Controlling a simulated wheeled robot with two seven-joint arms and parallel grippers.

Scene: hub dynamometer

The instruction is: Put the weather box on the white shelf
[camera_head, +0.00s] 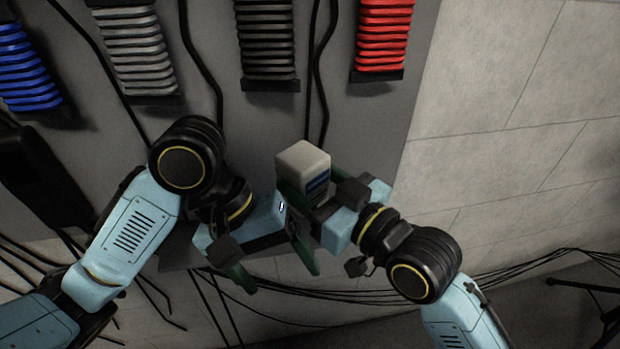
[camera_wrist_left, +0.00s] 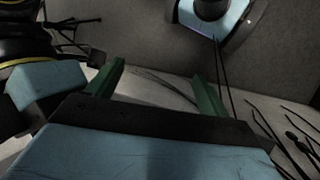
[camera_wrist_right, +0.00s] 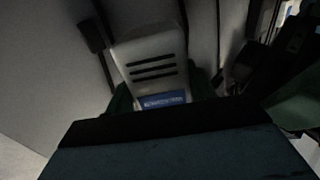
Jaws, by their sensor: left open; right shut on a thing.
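The weather box (camera_head: 303,162) is a small off-white box with a blue label. My right gripper (camera_head: 312,196) is shut on it and holds it up near the middle of the head view. In the right wrist view the box (camera_wrist_right: 152,65) shows dark slots above its blue label, between the green fingers. My left gripper (camera_head: 283,279) is open and empty, just below the right one; its two green fingers stand apart in the left wrist view (camera_wrist_left: 158,82). The white ribbed piece (camera_head: 138,50), apparently the white shelf, is at the upper left, apart from the box.
Similar ribbed pieces in blue (camera_head: 24,68), black (camera_head: 267,45) and red (camera_head: 382,38) stand in the same row on a grey surface (camera_head: 345,125). Black cables run between them and hang below. Pale tiled surface (camera_head: 510,130) at the right is clear.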

